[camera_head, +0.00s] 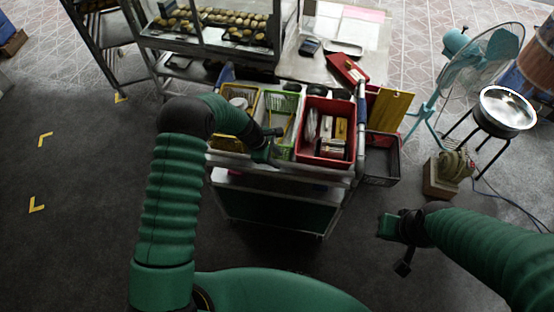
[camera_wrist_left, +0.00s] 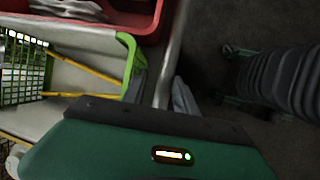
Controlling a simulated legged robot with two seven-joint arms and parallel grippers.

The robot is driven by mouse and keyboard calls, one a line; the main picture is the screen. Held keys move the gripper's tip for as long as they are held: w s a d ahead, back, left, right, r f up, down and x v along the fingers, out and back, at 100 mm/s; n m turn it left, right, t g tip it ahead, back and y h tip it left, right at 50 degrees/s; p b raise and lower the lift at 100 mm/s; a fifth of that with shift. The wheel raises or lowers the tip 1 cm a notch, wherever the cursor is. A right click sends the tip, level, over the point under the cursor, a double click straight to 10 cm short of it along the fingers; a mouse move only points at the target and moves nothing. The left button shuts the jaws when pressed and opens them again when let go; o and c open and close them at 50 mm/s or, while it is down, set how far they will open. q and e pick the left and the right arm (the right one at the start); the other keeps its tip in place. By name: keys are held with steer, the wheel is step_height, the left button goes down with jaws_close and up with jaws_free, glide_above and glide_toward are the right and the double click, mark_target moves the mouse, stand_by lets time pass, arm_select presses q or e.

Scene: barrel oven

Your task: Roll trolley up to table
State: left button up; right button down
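The metal trolley (camera_head: 232,181) stands upright in the middle of the head view and carries yellow, green and red baskets. Its near rail also shows in the left wrist view (camera_wrist_left: 170,55). My left gripper (camera_head: 270,142) is at the trolley's near top edge, in front of the green basket. In the left wrist view its two grey fingers (camera_wrist_left: 161,90) are apart, one on each side of the rail; firm contact is not clear. The table (camera_head: 378,58) with a white top is behind the trolley. My right gripper (camera_head: 396,245) is over the floor, right of the trolley, holding nothing visible.
A glass display case (camera_head: 215,35) with baked goods stands behind the trolley. A dark crate (camera_head: 381,168) is at the trolley's right side. A teal fan (camera_head: 470,60) and a metal bowl on a stand (camera_head: 507,108) are at right. Floor left of the trolley is clear.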

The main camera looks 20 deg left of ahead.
arm_select(q)
steer(key=shift+o, duration=0.7)
steer(key=shift+a+f, duration=0.1)
steer(key=shift+s+a+r, duration=0.1)
steer(key=shift+r, duration=0.3)
steer(key=b+v, duration=0.1)
steer(key=v, duration=1.4)
steer(key=shift+a+r, duration=0.35)
